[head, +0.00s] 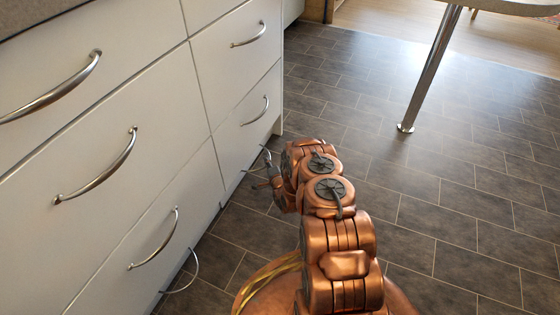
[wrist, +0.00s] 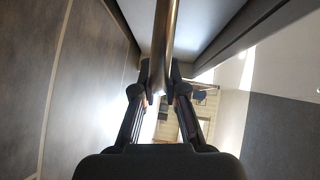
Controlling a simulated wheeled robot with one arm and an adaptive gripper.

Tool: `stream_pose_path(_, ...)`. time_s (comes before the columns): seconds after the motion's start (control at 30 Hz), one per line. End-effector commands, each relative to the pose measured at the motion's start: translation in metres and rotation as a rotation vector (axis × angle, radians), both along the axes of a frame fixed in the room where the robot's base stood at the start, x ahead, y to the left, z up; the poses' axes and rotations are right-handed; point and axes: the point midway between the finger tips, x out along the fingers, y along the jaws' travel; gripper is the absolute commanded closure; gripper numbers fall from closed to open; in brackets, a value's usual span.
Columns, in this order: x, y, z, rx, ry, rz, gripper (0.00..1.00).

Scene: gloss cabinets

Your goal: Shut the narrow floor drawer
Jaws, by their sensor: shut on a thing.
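The narrow floor drawer (head: 236,183) is low at the foot of the right cabinet column in the head view, partly hidden by my arm. How far it stands out is hard to tell. Its curved metal handle (head: 265,153) shows just beyond my gripper (head: 272,178). In the wrist view the handle bar (wrist: 166,45) runs down between the two dark fingers of my gripper (wrist: 160,78). The fingers are shut on the bar. A pale panel (wrist: 205,22) lies behind the handle.
White drawers with arched handles (head: 105,168) line the left. Another low handle (head: 184,277) sticks out near the floor at the front. A table's metal leg (head: 430,75) stands at the back right. The dark tiled floor (head: 440,205) on the right is clear.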

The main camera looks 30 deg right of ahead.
Motion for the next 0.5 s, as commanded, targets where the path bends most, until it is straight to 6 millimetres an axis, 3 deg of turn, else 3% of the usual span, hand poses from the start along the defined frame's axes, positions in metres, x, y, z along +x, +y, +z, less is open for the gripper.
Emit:
stream_pose_path(0.2,0.012,0.018,0.0,0.002,-0.001,0.012,1.0)
stream_pose_path(0.47,0.013,0.021,0.0,0.002,-0.002,0.017,1.0)
stream_pose_path(0.5,0.014,0.021,0.0,0.002,-0.002,0.017,0.87)
